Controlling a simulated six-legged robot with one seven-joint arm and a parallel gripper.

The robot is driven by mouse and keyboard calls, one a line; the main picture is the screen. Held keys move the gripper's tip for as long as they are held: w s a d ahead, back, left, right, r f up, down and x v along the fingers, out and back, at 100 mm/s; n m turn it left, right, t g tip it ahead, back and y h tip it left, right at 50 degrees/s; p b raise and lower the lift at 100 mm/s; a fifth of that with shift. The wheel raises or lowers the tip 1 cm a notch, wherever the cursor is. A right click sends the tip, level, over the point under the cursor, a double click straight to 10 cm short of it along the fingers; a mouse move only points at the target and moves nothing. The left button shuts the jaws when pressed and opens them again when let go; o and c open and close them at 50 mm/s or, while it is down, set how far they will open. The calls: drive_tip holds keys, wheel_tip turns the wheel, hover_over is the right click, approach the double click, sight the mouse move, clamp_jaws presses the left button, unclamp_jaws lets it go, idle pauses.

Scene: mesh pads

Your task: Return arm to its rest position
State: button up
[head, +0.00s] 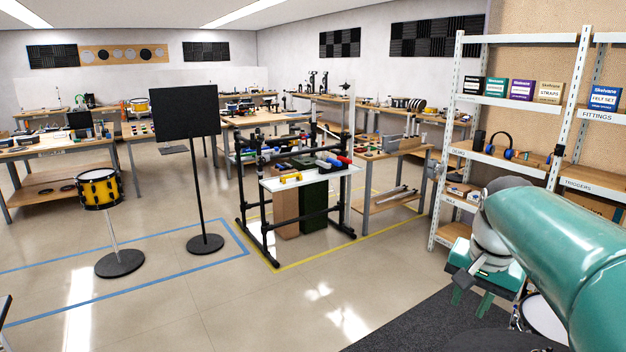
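My teal arm (560,250) reaches in from the lower right and bends down at a grey joint. Below that joint, small dark parts that look like my gripper (461,286) show in front of the shelf's foot. They are small and partly merged with the teal body behind them, so I cannot tell whether they are open or shut. I see nothing clearly held there.
A white shelf rack (446,150) stands close beyond my arm. A yellow drum (100,190) on a stand and a black music stand (185,112) are at left. A black-framed cart (312,175) stands mid-room. The floor (300,310) in front is clear.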

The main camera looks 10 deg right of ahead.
drive_tip(key=s+a+f+n+t, duration=0.1)
drive_tip(key=s+a+f+n, duration=0.1)
drive_tip(key=a, duration=0.4)
drive_tip(key=s+a+f+n+t, duration=0.1)
drive_tip(key=s+a+n, duration=0.3)
drive_tip(key=a, duration=0.3)
drive_tip(key=s+a+f+n+t, duration=0.1)
drive_tip(key=s+a+f+n, duration=0.1)
drive_tip(key=a, duration=0.4)
drive_tip(key=shift+s+a+f+n+y, duration=0.3)
drive_tip(key=shift+s+a+f+n, duration=0.1)
drive_tip(key=shift+s+n, duration=0.5)
drive_tip(key=shift+s, duration=0.1)
